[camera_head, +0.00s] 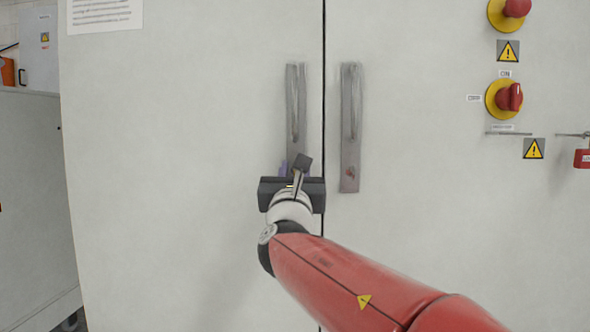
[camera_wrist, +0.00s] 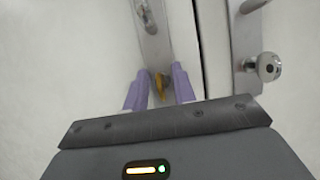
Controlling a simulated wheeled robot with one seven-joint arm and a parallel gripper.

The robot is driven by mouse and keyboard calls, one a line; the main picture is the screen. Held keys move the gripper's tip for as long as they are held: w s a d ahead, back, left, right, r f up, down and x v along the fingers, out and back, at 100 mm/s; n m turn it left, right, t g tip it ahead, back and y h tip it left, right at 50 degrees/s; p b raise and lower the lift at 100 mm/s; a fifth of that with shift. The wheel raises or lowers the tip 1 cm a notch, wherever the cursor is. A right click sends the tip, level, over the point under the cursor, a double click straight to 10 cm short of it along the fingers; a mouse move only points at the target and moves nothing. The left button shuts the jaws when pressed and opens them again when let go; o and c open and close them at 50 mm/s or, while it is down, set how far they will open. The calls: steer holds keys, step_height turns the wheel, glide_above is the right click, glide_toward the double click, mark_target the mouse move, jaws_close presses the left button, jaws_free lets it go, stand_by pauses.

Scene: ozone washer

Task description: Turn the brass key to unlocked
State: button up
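The brass key (camera_wrist: 159,86) shows in the wrist view, standing out from the lower part of the left handle plate (camera_wrist: 155,48). My gripper (camera_wrist: 159,74) has its two purple fingers on either side of the key, with a gap visible on each side. In the head view my gripper (camera_head: 292,168) is at the lower end of the left handle plate (camera_head: 296,100) and hides the key there. I cannot tell from these views exactly how deep the fingertips reach along the key.
The cabinet doors (camera_head: 190,160) look shut, with a dark seam between them. A right handle plate (camera_head: 350,125) is close beside the seam; a round metal knob (camera_wrist: 269,66) stands out near it. Red switches (camera_head: 509,97) and a red padlock (camera_head: 582,158) are at the far right.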

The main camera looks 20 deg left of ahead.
jaws_close()
steer(key=shift+f+m+h+b, duration=0.1)
steer(key=shift+m+h+b, duration=0.3)
steer(key=shift+m, duration=0.3)
steer(key=m+h+b, duration=0.1)
steer(key=m, duration=0.2)
steer(key=m+h, duration=0.1)
steer(key=m, duration=0.2)
steer(key=m+h+b, duration=0.1)
steer(key=m+h, duration=0.1)
steer(key=m, duration=0.1)
steer(key=shift+h, duration=0.3)
steer(key=m+g+h, duration=0.1)
steer(key=m, duration=0.2)
steer(key=m+g+h, duration=0.1)
steer(key=m, duration=0.3)
steer(key=shift+d, duration=0.1)
steer(key=m+g+p, duration=0.1)
steer(key=m, duration=0.1)
steer(key=m+g, duration=0.1)
steer(key=m, duration=0.2)
steer(key=shift+h+p, duration=0.4)
steer(key=shift+f, duration=0.1)
